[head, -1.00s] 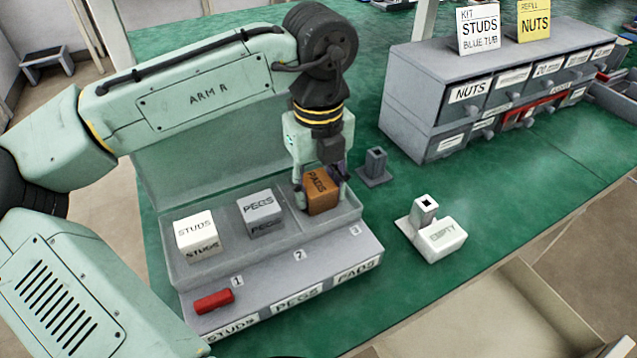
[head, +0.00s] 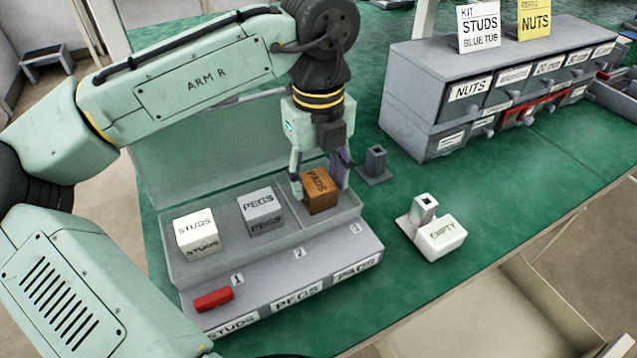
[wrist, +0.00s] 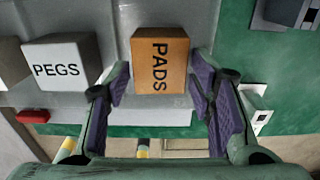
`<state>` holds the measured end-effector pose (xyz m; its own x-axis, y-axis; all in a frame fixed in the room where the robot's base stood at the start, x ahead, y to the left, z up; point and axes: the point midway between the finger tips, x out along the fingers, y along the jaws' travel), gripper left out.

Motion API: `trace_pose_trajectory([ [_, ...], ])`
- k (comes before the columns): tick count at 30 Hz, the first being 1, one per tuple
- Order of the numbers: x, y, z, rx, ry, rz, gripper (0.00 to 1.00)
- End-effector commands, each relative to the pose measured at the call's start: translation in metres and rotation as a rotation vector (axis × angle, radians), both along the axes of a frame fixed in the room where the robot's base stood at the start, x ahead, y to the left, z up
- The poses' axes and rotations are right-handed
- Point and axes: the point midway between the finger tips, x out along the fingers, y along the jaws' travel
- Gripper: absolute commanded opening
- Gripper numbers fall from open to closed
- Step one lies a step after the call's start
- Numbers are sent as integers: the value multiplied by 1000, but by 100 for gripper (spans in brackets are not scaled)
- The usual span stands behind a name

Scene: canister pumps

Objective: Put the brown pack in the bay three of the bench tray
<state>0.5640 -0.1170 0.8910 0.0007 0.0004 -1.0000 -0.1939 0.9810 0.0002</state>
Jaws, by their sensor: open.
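The brown pack (head: 320,193), marked PADS, stands upright in bay three of the grey bench tray (head: 195,275), the compartment above the number 3 tag. It also shows in the wrist view (wrist: 160,60). My gripper (head: 325,190) is open just above and around the pack. In the wrist view its two purple-padded fingers (wrist: 168,88) stand apart on either side, with gaps visible to the pack. The grey PEGS pack (head: 262,210) stands in bay two and the white STUDS pack (head: 196,235) in bay one.
A red piece (head: 213,299) lies on the tray's front ledge near tag 1. A white EMPTY block (head: 441,238) and a small grey post (head: 376,165) stand right of the tray. A grey drawer cabinet (head: 480,85) stands behind right.

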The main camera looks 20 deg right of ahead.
Motion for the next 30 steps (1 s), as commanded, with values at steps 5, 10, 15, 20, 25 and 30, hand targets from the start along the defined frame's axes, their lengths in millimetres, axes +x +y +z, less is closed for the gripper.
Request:
trace_pose_trajectory([
  [5, 0, -1, 40, -3, 0, -4, 49],
  [10, 0, -1, 74, -2, 1, -3, 49],
  [15, 0, 1, 96, 2, 0, -1, 49],
  [20, 0, 0, 101, 1, 0, -2, 49],
  [25, 0, 0, 101, 1, 1, -3, 49],
  [30, 0, 0, 101, 1, 1, -3, 49],
])
